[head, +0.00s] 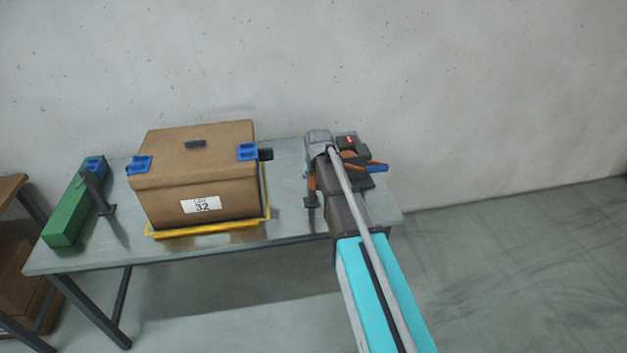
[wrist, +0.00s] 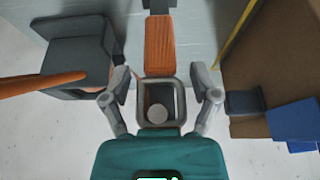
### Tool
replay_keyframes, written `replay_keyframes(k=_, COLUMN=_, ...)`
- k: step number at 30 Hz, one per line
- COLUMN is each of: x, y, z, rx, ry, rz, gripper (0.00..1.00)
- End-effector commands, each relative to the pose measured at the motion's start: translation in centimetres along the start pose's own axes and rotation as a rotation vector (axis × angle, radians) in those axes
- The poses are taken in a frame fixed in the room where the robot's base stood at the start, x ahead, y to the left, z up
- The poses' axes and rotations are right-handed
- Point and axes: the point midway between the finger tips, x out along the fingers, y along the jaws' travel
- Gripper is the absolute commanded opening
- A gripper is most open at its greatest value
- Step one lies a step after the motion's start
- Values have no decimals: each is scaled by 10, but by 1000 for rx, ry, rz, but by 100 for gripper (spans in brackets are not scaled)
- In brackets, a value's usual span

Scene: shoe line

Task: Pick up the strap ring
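The strap ring (wrist: 141,103) is a grey, squarish open frame in the lower middle of the wrist view. It sits at the end of an orange strap (wrist: 159,45) that has a dark piece at its far end. My gripper (wrist: 161,88) is open, with one grey finger on either side of the ring and a visible gap on both sides. A pale round spot shows through the ring. In the head view the strap (head: 311,184) hangs just left of my arm; I cannot make out the ring or my fingertips there.
A dark grey device (wrist: 78,52) with an orange lever stands close on the left in the wrist view. A brown box (head: 195,170) with blue clips stands on the table (head: 290,225), left of my arm. A green block (head: 68,217) lies at the table's left end.

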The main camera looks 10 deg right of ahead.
Motion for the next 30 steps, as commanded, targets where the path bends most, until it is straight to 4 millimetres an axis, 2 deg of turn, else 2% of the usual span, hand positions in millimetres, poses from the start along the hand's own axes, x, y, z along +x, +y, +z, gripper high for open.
replay_keyframes(k=1, x=0, y=0, z=0, rx=0, ry=0, rz=0, gripper=55)
replay_keyframes(k=9, x=0, y=0, z=0, rx=0, ry=0, rz=0, gripper=7)
replay_keyframes(k=20, x=-2, y=0, z=-1, rx=0, ry=0, rz=0, gripper=7)
replay_keyframes(k=30, x=-18, y=0, z=-3, rx=0, ry=0, rz=0, gripper=7)
